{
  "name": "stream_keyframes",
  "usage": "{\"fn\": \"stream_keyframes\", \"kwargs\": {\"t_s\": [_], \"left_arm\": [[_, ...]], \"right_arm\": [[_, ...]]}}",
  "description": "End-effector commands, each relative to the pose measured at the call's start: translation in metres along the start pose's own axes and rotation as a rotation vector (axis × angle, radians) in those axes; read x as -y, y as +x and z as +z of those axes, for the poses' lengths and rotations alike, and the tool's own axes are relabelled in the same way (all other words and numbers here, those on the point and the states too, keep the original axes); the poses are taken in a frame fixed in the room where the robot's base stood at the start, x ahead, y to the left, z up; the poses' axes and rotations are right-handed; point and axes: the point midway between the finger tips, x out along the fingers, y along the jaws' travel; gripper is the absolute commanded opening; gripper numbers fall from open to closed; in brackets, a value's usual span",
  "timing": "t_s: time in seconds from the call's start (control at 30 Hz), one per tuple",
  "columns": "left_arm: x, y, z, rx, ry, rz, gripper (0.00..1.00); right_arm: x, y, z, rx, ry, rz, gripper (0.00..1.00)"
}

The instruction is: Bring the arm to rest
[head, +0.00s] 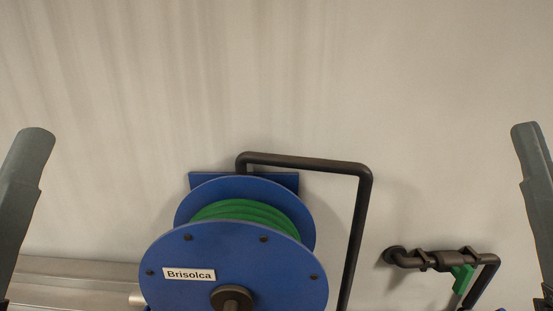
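A grey, round-ended part of my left arm (23,185) stands at the left edge of the head view, leaning slightly. A matching grey part of my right arm (536,185) stands at the right edge, partly cut off by the frame. Both sit in front of the wall and apart from the fixtures. No gripper fingers show in this view, so neither gripper's opening nor anything held can be seen.
A blue hose reel (260,258) with green hose (245,211) and a "Brisolca" label stands in the lower middle. A dark bent pipe (362,215) rises beside it. A dark valve fitting with a green handle (463,277) is at lower right. The upper wall is bare.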

Motion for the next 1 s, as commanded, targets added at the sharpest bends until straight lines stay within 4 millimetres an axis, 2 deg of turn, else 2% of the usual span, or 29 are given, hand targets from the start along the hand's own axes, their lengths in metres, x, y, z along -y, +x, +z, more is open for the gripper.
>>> {"fn": "stream_keyframes", "kwargs": {"t_s": [0.03,0.2,0.23,0.3,0.6,0.7,0.77,1.0], "left_arm": [[0.000,0.000,0.000,0.000,0.000,0.000,0.50],[0.000,0.000,0.000,0.000,0.000,0.000,0.50],[0.000,0.019,-0.017,0.003,0.000,0.000,0.50],[0.000,0.046,-0.042,0.000,0.000,0.000,0.50],[0.001,0.138,-0.127,-0.001,0.000,0.000,0.50],[0.001,0.154,-0.143,-0.001,0.000,0.000,0.50],[0.001,0.159,-0.147,0.000,0.000,0.000,0.50],[0.001,0.157,-0.144,0.001,0.000,0.000,0.50]], "right_arm": [[-0.001,0.001,-0.004,0.002,0.142,-0.010,0.53],[0.014,-0.003,0.009,0.083,0.662,-0.055,0.53],[0.003,0.018,-0.005,0.080,0.679,-0.052,0.53],[-0.009,0.047,-0.022,0.080,0.670,-0.053,0.53],[-0.055,0.145,-0.083,0.080,0.667,-0.052,0.53],[-0.063,0.164,-0.093,0.081,0.666,-0.052,0.53],[-0.065,0.168,-0.096,0.081,0.666,-0.052,0.53],[-0.064,0.167,-0.095,0.080,0.665,-0.052,0.53]]}}
